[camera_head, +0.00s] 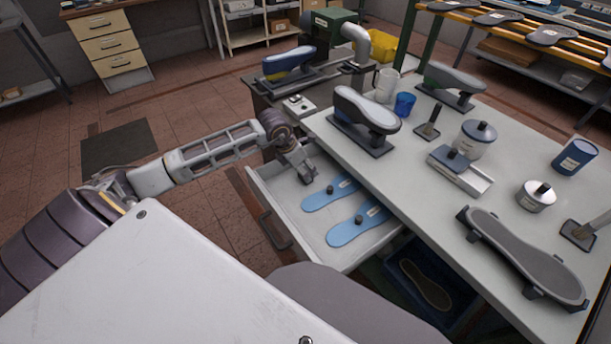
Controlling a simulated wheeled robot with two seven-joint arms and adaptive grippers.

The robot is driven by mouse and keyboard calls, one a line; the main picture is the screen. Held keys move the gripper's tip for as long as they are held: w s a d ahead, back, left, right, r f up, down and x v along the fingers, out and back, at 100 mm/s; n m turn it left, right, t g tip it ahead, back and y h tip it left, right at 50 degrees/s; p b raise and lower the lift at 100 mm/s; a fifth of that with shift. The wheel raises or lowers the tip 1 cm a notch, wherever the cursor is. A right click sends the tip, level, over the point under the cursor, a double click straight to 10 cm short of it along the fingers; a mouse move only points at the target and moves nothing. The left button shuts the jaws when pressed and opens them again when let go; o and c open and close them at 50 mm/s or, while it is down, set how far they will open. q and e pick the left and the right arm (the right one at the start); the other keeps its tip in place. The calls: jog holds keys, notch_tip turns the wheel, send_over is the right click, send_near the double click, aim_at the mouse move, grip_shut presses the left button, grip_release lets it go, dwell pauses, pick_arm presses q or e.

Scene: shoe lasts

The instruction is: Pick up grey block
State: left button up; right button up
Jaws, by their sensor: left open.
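My left arm reaches in from the left, and my left gripper (307,177) is open and points down over the back left part of the open drawer (274,198). It looks empty. A grey shoe last (366,108) with a dark base stands on the table, to the right of the gripper and apart from it. A second greyish last (455,79) stands farther back on the table. No plain loose grey block stands out, so I cannot tell which grey thing is the block. My right gripper is not in view.
Two blue insoles (358,224) with dark knobs lie in the drawer. The table (430,196) also holds a blue cup (404,104), tins, brushes and a grey sole-shaped piece (522,256). A blue last (289,62) stands on the machine behind. Open floor lies left.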

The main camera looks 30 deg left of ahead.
pick_arm(q)
jog(key=shift+x, duration=2.05)
jog(key=shift+s, duration=0.15)
jog(key=shift+c, duration=0.2)
jog(key=c, duration=1.1)
jog(key=shift+r, duration=5)
jog(key=o, duration=0.3)
jog(key=shift+c, duration=0.7)
